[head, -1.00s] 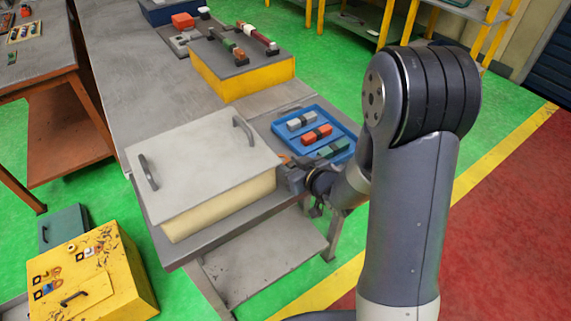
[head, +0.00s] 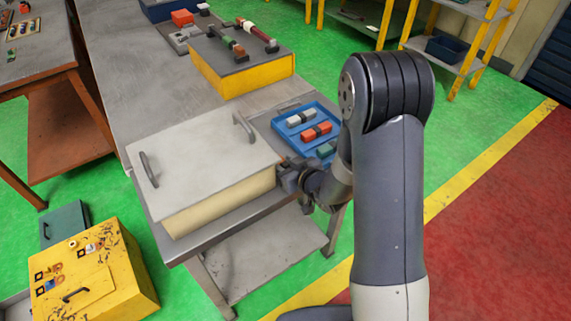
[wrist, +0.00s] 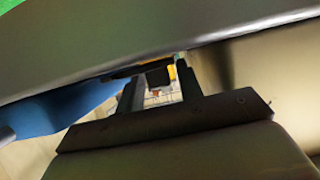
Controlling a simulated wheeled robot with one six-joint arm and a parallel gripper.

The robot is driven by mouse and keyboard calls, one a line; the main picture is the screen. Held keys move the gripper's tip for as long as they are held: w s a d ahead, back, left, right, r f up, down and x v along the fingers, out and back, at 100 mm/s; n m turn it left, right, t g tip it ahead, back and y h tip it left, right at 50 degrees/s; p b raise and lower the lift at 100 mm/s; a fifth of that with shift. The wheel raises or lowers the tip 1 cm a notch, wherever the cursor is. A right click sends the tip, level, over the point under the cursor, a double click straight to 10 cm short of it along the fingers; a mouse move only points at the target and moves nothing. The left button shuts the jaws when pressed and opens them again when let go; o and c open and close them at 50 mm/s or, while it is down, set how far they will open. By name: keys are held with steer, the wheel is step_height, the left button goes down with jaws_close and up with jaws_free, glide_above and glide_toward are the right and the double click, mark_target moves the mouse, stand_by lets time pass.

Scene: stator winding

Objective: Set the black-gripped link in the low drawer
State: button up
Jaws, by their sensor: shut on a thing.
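My gripper (head: 290,178) is at the right side of the cream box with the grey lid, just above the table's front part. In the wrist view its two dark fingers (wrist: 158,88) are shut on a small black piece (wrist: 158,74). This is probably the link's black grip; the rest of the link is mostly hidden. Two links with black middles, one grey (head: 301,117) and one red (head: 316,131), lie in the blue tray (head: 281,127); a green one (head: 327,150) is partly behind my arm. Which piece is the low drawer is unclear; a yellow cabinet (head: 140,270) with a black handle stands low at left.
The cream box (head: 225,200) has a grey lid with two handles and stands close beside my gripper. A yellow block (head: 245,80) with coloured parts on top is farther back. The table's lower shelf (head: 265,250) looks empty.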

steer(key=o, duration=1)
steer(key=shift+f, duration=0.1)
steer(key=shift+o, duration=0.2)
